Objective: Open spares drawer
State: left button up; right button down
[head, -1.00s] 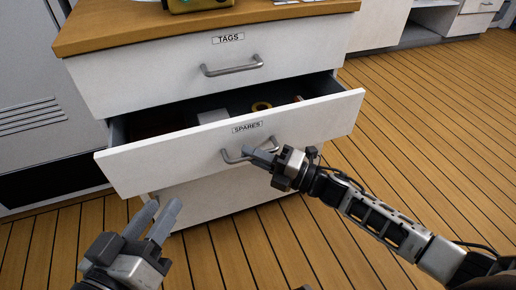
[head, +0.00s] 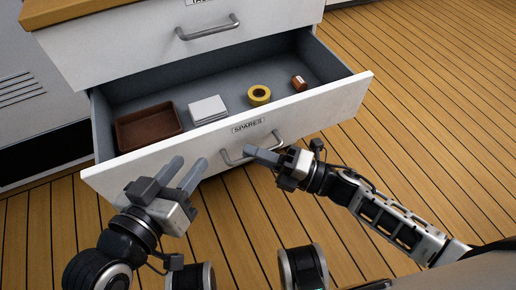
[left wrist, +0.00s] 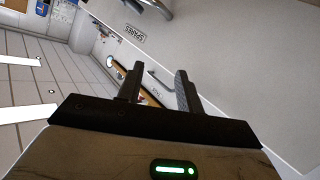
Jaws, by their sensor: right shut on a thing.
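The spares drawer (head: 205,155) is pulled well out of the white cabinet in the head view, and its grey inside shows. Its front carries a SPARES label (head: 248,126) and a metal bar handle (head: 235,158). My right gripper (head: 262,154) is shut on the handle's right part. My left gripper (head: 187,172) is open and empty in front of the drawer's left half. In the left wrist view its two fingers (left wrist: 158,88) are apart with nothing between them, and the SPARES label (left wrist: 134,33) shows sideways beyond.
Inside the drawer lie a brown tray (head: 148,127), a white block (head: 208,109), a yellow roll (head: 259,95) and a small brown cylinder (head: 299,83). The closed upper drawer (head: 130,50) is above. Wooden floor (head: 430,120) is clear at the right.

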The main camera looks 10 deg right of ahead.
jog(key=shift+d, duration=0.1)
jog(key=c, duration=1.5)
grip_release()
pick_arm(q)
jog(key=shift+s+a+f+y+p, duration=0.2)
jog(key=shift+f+y+p, duration=0.1)
jog(key=shift+p, duration=0.5)
pick_arm(e)
jog(key=v, duration=1.6)
jog(key=shift+r, duration=0.1)
pick_arm(q)
jog(key=shift+r, duration=0.15)
